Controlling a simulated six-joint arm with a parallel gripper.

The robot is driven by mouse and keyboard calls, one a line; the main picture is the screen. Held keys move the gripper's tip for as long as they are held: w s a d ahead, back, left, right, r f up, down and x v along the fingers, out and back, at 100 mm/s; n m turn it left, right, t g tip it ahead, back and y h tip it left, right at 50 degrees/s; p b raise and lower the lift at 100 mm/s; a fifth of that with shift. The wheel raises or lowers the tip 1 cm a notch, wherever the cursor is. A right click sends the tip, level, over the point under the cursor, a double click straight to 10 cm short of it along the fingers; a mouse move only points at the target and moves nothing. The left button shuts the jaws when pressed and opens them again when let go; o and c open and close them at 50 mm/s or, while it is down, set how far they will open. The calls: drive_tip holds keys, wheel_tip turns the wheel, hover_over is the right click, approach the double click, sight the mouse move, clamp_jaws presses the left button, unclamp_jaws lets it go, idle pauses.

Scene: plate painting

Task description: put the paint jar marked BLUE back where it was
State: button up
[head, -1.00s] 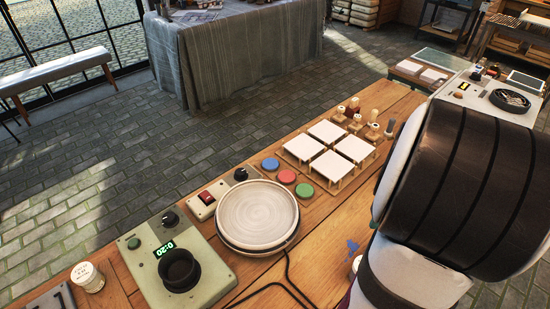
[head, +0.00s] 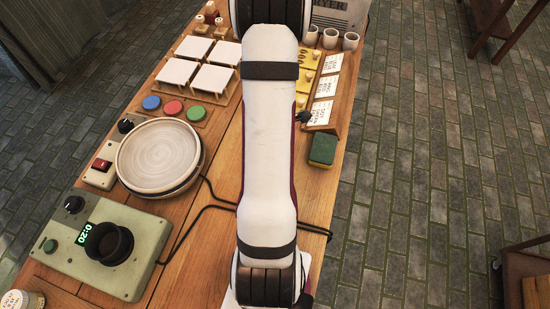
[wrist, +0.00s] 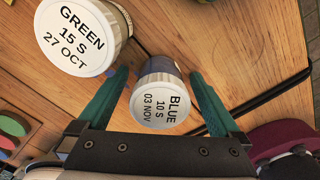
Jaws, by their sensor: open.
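The paint jar marked BLUE (wrist: 160,104) shows in the wrist view with its white lid toward the camera, reading "BLUE 10 S 03 NOV". My gripper (wrist: 159,71) is open, one green finger on each side of this jar. I cannot tell whether either finger touches it. A larger-looking jar marked GREEN (wrist: 76,40) stands up and left of it, outside the left finger. In the head view my own arm covers the middle, and neither my gripper nor the BLUE jar can be made out there.
A round plate (head: 158,155) sits on the wooden table (head: 222,163) beside a timer box (head: 130,272). White tiles (head: 207,80) and coloured discs stand behind. A green sponge (head: 323,150) lies right of my arm. A black cable crosses the table, also near the right finger (wrist: 270,92).

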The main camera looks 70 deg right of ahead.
clamp_jaws()
idle(0.4)
